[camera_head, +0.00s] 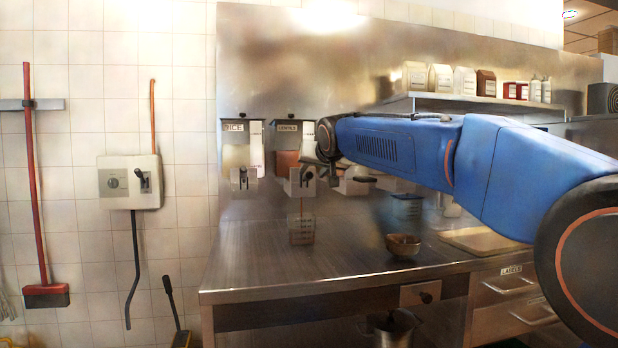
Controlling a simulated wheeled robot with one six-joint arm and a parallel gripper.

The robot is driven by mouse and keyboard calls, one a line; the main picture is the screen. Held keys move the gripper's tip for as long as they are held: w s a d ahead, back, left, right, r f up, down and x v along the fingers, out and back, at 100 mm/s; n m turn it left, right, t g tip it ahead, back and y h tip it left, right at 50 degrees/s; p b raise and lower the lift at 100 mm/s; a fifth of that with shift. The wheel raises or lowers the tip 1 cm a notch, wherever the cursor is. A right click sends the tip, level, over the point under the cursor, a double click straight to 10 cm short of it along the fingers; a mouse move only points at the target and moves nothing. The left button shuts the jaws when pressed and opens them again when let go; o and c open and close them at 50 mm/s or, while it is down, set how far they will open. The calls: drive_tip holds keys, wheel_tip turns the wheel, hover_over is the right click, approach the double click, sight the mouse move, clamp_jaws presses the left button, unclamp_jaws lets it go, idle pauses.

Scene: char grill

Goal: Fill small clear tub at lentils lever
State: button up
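The lentils dispenser (287,141) hangs on the steel back wall, with a reddish-brown fill behind its window. Its lever (304,176) sits on the grey block below the window. My gripper (322,174) is at the end of the blue arm, close to the right side of the lentils lever. It is small and dark here, so I cannot tell whether it touches the lever or how its fingers stand.
The rice dispenser (239,155) is to the left, and another dispenser is partly hidden behind my arm. The counter's left front is clear.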

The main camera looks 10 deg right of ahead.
sight(310, 174)
drive_tip(key=shift+x, duration=2.95)
clamp_jaws()
